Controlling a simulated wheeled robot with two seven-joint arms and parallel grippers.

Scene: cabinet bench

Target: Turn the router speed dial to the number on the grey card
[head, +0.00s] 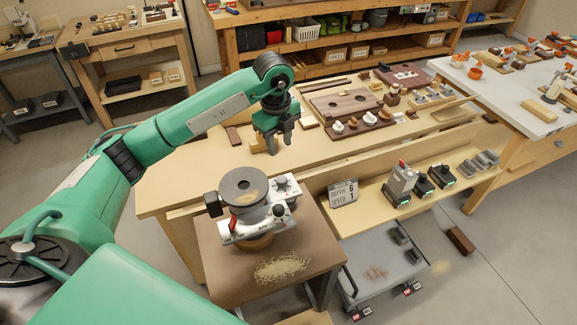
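The router (245,190) stands on a brown-topped stand, with a dark round top, a white front and a small red part. A dark knob (280,209) sits at its right front, and a white plate with a small round part (286,187) is behind it. I cannot tell which is the speed dial, and its setting is too small to read. The grey card (343,193) stands right of the router and reads "DEPTH 6" and "SPEED 1". My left gripper (278,147) points down above the bench, behind the router, its fingers apart and empty. My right gripper is not in view.
The brown stand top (215,270) has a pile of shavings (282,268) in front of the router. Grey and black devices (402,183) stand right of the card. A row of wooden pieces (360,125) lies on the bench behind. The space directly above the router is clear.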

